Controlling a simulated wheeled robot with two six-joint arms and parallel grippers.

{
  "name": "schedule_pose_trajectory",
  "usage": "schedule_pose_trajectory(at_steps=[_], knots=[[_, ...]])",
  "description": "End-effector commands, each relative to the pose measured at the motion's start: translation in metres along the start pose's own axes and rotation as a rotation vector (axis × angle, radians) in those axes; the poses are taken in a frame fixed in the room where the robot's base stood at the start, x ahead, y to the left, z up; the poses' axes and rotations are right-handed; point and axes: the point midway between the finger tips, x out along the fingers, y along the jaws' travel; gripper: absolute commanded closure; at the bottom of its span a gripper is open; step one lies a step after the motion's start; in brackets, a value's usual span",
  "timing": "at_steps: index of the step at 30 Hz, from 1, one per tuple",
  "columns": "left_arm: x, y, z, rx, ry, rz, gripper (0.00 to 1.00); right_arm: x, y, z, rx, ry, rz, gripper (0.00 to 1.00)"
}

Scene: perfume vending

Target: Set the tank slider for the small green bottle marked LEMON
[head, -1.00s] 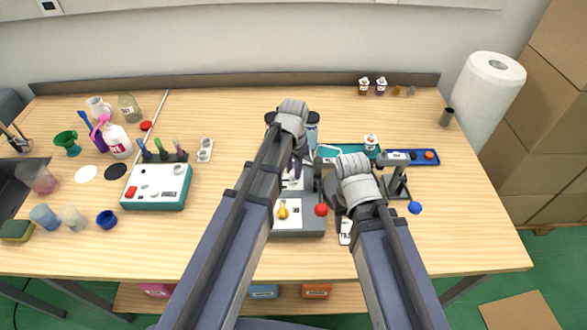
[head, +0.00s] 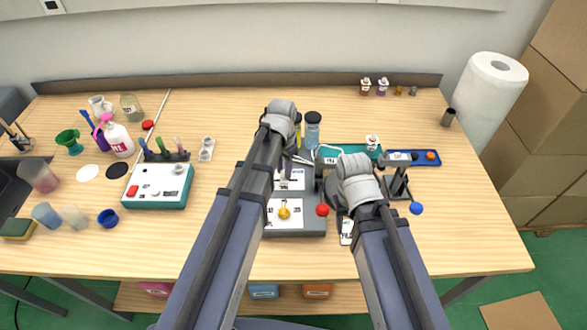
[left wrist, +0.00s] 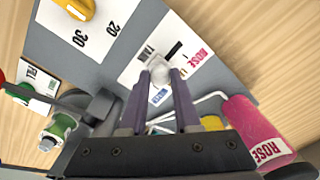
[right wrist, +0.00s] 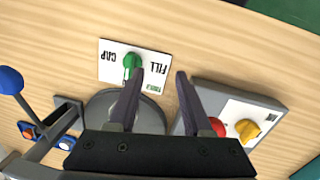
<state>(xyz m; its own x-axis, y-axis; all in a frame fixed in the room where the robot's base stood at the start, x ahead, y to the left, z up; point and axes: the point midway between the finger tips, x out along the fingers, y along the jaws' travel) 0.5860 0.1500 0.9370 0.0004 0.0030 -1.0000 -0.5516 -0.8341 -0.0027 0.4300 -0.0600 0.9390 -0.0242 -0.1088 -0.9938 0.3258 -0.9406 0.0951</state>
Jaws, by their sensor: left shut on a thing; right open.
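The tank slider's white knob (left wrist: 160,72) sits on a white panel marked TANK and ROSE in the left wrist view; other labels there are partly hidden. My left gripper (left wrist: 160,92) is shut on this knob. In the head view the slider panel (head: 292,181) is partly covered by my left arm.
A pink ROSE tank (left wrist: 255,125) and a yellow tank (left wrist: 212,123) stand beside the slider panel. A yellow dial knob (head: 284,213) and red button (head: 322,210) are on the grey machine. A blue-ball lever (head: 416,208) stands at its right.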

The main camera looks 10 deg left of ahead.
Motion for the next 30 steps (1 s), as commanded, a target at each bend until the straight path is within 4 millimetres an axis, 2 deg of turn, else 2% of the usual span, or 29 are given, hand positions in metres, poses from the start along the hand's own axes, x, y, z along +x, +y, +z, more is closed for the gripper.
schedule_pose_trajectory(at_steps=[7,8,15,25,30], knots=[[0.0,0.0,0.0,0.002,0.002,0.003,1.0,0.0,0.0,0.0,0.0,0.0,0.0,0.5],[0.0,0.0,0.0,0.002,0.002,0.003,0.68,0.0,0.0,0.0,0.0,0.0,0.0,0.5],[0.0,0.0,0.001,0.001,0.001,0.003,0.41,0.0,0.0,0.0,0.0,0.0,0.0,0.5],[-0.002,0.0,0.001,0.001,0.001,0.003,0.39,-0.002,0.0,0.0,0.0,0.0,0.0,0.5],[-0.011,0.0,0.001,0.001,0.001,0.003,0.39,-0.011,0.001,0.001,0.0,0.0,0.0,0.5]])
